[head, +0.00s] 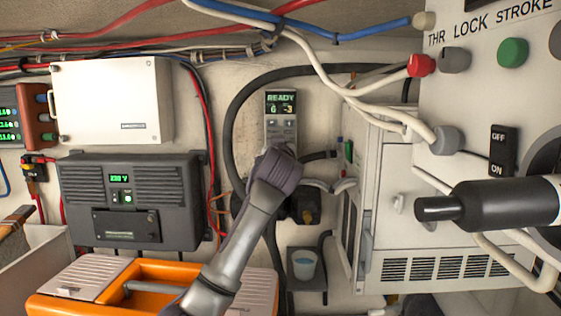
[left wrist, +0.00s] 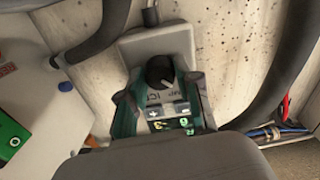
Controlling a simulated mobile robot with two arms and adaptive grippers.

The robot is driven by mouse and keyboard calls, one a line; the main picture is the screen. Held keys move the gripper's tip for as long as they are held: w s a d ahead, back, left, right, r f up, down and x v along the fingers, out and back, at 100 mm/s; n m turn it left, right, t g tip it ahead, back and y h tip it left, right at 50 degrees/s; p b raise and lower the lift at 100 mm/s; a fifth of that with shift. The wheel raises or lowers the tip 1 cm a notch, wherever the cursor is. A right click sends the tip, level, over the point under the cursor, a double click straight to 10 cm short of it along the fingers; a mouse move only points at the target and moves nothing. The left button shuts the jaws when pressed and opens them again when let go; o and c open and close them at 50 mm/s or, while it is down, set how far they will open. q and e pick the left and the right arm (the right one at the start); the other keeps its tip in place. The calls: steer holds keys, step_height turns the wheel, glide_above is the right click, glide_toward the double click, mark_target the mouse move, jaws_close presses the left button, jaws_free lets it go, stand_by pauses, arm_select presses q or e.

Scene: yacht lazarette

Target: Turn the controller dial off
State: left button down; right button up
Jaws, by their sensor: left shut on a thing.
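The controller (head: 281,105) is a narrow grey unit on the back wall, with a lit green display reading READY above some digits. My left gripper (head: 277,160) covers its lower part in the head view, so the dial is hidden there. In the left wrist view the controller (left wrist: 160,42) appears turned around, its display toward the bottom. Its black round dial (left wrist: 160,70) has a pale pointer mark toward the lower right. The left gripper's teal fingers (left wrist: 160,88) stand on either side and are shut on the dial. My right gripper is not in view.
A thick black hose (head: 229,125) loops around the controller. A white cabinet (head: 385,205) stands close to the right. A grey charger (head: 130,200) and an orange toolbox (head: 165,272) lie left and below.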

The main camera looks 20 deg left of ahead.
arm_select(q)
steer(key=shift+f+n+b, duration=0.1)
steer(key=shift+n+b, duration=1.15)
steer(key=shift+n, duration=1.05)
steer(key=c, duration=0.8)
jaws_free()
